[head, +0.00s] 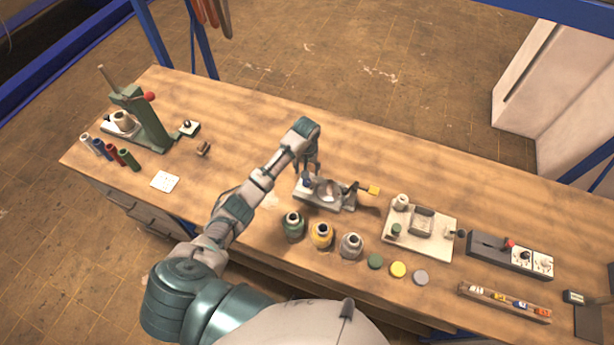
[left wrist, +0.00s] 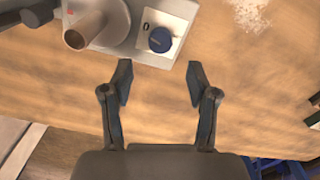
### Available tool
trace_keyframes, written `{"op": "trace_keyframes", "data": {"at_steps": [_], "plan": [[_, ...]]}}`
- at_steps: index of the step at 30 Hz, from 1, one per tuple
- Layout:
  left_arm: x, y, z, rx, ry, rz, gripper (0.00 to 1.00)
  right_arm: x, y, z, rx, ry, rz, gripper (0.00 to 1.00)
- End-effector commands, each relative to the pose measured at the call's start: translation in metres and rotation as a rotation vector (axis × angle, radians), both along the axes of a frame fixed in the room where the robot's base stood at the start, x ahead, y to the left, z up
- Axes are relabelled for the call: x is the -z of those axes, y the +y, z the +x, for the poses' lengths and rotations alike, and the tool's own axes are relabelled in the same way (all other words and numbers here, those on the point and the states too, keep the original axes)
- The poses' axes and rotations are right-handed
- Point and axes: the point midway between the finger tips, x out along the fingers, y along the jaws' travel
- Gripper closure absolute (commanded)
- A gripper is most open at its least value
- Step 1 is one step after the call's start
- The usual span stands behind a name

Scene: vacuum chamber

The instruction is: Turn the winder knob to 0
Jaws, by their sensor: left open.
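A round dark blue knob (left wrist: 160,39) sits on a small white panel of a grey device in the left wrist view. A dark oval mark is beside it; I cannot read its setting. In the head view the knob (head: 307,181) is at the left end of the device (head: 330,205) near the table's middle. My left gripper (left wrist: 160,80) is open and empty, its fingers pointing towards the panel, with the knob ahead between their lines and apart from them. In the head view the left gripper (head: 311,166) is just above the knob. My right gripper is not in view.
A pale cylinder (left wrist: 84,31) stands up from the device beside the panel.

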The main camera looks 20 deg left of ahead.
Motion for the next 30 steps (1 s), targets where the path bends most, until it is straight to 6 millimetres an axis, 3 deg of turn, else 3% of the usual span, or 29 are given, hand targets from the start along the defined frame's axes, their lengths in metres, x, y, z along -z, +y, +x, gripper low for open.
{"op": "trace_keyframes", "data": {"at_steps": [3,9,30], "plan": [[-0.024,0.0,0.001,0.001,-0.004,0.0,0.41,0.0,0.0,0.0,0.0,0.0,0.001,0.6],[-0.044,0.001,0.002,-0.001,-0.002,0.001,0.41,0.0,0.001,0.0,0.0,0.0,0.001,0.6],[-0.046,0.001,0.001,0.0,-0.001,0.001,0.41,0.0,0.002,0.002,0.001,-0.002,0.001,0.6]]}}
